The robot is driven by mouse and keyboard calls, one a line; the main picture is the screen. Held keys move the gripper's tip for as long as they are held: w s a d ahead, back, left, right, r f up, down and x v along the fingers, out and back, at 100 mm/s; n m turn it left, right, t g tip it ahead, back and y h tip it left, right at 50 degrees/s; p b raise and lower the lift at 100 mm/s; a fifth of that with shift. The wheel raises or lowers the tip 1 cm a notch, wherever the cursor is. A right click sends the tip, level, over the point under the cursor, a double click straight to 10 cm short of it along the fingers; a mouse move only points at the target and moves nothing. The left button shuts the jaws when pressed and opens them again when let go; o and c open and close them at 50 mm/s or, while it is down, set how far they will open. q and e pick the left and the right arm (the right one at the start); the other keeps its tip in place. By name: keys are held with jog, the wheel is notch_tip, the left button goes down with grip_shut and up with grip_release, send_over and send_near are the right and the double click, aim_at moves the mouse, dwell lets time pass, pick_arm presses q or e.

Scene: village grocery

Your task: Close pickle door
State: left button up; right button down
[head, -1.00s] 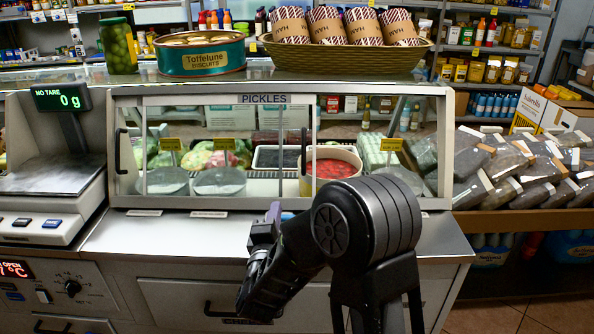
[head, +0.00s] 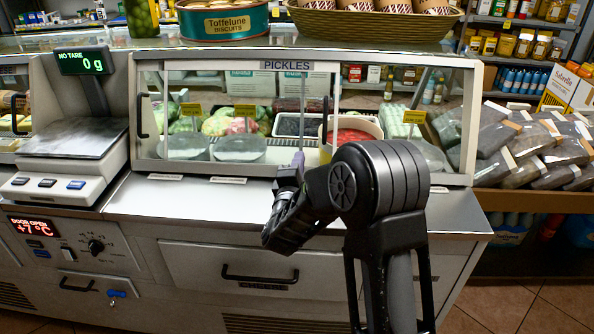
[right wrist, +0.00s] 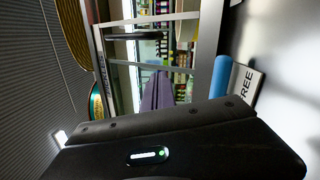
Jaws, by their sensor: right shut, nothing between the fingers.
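The pickle case (head: 300,170), labelled PICKLES, stands on the counter with glass sliding panes in front. One black upright handle (head: 142,115) is at its left end and another (head: 325,120) is near the middle, by a pane's edge. The red display (head: 36,226) at lower left reads DOOR OPEN. My right gripper (head: 298,162) is shut and empty, in front of the case's lower edge, left of and below the middle handle. Its purplish finger (right wrist: 157,92) shows before the case in the right wrist view. My left gripper is out of view.
A scale (head: 70,140) stands left of the case. A biscuit tin (head: 223,20) and a basket (head: 375,22) stand on top. A crate of packets (head: 530,150) is at the right. The counter top left of my right arm is clear.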

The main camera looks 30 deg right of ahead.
aim_at(318, 138)
jog(key=x, duration=0.3)
jog(key=shift+w+d, duration=0.25)
jog(key=shift+w, duration=0.05)
jog(key=shift+s+d+r+p, duration=0.2)
jog(key=shift+s+d, duration=0.2)
jog(key=shift+d, duration=0.15)
jog(key=shift+s+d+r+p, duration=0.1)
jog(key=shift+s+d+r, duration=0.1)
jog(key=shift+s+d, duration=0.3)
jog(key=shift+s+d+r, duration=0.1)
jog(key=shift+s+d, duration=0.05)
jog(key=shift+d, duration=0.35)
